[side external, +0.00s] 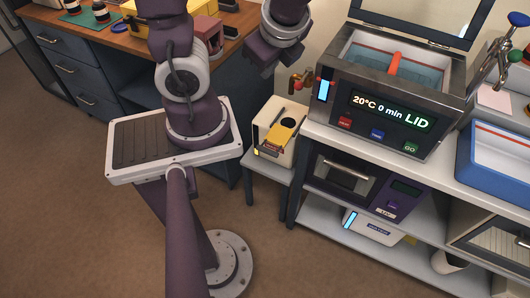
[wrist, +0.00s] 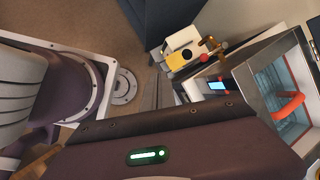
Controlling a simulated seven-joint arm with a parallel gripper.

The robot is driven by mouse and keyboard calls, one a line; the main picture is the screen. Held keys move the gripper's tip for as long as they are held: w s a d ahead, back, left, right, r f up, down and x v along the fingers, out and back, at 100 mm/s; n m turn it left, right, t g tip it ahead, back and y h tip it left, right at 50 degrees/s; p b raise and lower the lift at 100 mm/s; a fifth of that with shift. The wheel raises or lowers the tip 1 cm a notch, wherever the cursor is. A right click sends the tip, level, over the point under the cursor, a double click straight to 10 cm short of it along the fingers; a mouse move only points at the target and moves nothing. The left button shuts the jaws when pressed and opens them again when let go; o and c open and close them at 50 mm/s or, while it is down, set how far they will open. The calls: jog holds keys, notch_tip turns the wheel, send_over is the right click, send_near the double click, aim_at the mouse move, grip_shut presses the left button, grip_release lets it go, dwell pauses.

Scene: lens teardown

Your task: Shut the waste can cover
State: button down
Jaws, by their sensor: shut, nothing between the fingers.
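My gripper (wrist: 160,82) shows in the wrist view as grey fingers beyond the purple housing. It is shut and empty, high above the floor and touching nothing that I can see. In the side view I cannot make out its fingertips. A small white round container (side external: 451,263) with a dark top stands on the lower shelf at the right. It may be the waste can, but I cannot tell for sure, and its cover cannot be made out. It is not visible in the wrist view.
A white box with a yellow-and-black top (side external: 275,132) sits on a low stand, also in the wrist view (wrist: 190,54). Right of it, a bath with a raised lid (side external: 393,75) and a blue tray (side external: 490,170) stand on the bench. Floor (side external: 70,220) is clear at left.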

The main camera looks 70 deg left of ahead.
aim_at(275, 137)
jog(key=w+a+f+m+t+y, duration=0.1)
jog(key=w+f+m+y, duration=0.1)
jog(key=f+m, duration=0.75)
jog(key=w+a+f+m+y, duration=0.1)
jog(key=w+a+f+m, duration=0.15)
jog(key=f+m, duration=0.7)
jog(key=s+d+f+m+h, duration=0.1)
jog(key=s+d+f+m, duration=0.15)
jog(key=f+m, duration=0.35)
jog(key=s+d+f+m+h, duration=0.1)
jog(key=s+f+m, duration=0.35)
jog(key=m, duration=0.45)
jog(key=w+a+f, duration=0.4)
jog(key=a+f, duration=0.3)
jog(key=f, duration=0.2)
jog(key=shift+a, duration=0.35)
jog(key=shift+f, duration=0.1)
jog(key=w+a, duration=0.6)
jog(key=shift+w+a, duration=0.1)
